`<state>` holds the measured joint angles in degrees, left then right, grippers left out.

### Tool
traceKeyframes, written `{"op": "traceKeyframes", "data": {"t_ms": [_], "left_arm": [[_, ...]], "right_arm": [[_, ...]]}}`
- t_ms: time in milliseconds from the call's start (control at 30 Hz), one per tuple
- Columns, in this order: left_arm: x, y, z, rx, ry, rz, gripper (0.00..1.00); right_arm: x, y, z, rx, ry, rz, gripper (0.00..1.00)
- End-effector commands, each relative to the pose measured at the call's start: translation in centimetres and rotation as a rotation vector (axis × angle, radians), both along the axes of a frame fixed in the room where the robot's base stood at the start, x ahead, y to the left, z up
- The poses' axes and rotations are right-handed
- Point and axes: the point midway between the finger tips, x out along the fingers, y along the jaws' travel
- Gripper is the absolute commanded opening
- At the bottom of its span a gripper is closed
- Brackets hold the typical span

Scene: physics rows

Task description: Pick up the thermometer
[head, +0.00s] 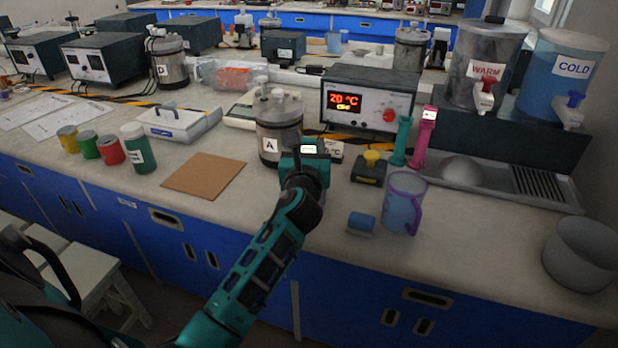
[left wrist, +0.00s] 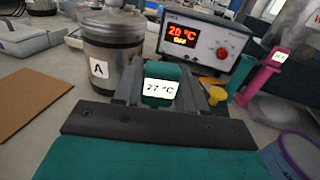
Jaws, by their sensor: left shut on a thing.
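The thermometer, a teal body with a white "27 °C" display (left wrist: 159,88), is between the jaws of my left gripper (left wrist: 165,92) in the left wrist view. My left gripper is shut on it. In the head view, my left gripper (head: 308,165) is just in front of the steel vessel A (head: 280,128). A white display with "°C" (head: 332,151) shows beside it, partly hidden by the gripper. The thermometer's lower end is hidden, so I cannot tell if it touches the bench. My right gripper is not in view.
A heater box reading 20 °C (head: 365,105) stands behind. To the right are a yellow-topped block (head: 369,170), green (head: 400,142) and pink (head: 423,138) upright things, a purple-handled jug (head: 403,205) and a blue cylinder (head: 361,223). A brown mat (head: 204,175) lies left.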

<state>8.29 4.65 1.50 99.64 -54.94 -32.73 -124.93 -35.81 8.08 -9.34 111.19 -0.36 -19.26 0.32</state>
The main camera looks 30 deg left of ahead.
Motion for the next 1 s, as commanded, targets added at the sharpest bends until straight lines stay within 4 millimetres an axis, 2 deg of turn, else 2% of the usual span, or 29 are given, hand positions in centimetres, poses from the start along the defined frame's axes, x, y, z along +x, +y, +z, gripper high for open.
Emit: {"op": "traceKeyframes", "data": {"t_ms": [67,333,733,867,1000], "left_arm": [[0.0,0.0,0.0,0.0,0.0,0.0,0.26],[0.0,0.0,0.0,0.0,0.0,0.0,0.0],[0.0,0.0,0.7,0.001,-0.003,-0.001,0.0],[0.0,0.0,2.2,0.002,-0.004,0.0,0.0],[0.0,0.0,5.2,0.005,-0.007,-0.001,0.0]], "right_arm": [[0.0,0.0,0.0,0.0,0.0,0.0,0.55],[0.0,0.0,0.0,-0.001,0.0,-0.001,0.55],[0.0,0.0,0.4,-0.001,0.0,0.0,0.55],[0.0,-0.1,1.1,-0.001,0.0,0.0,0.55],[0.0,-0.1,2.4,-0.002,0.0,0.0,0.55]]}}
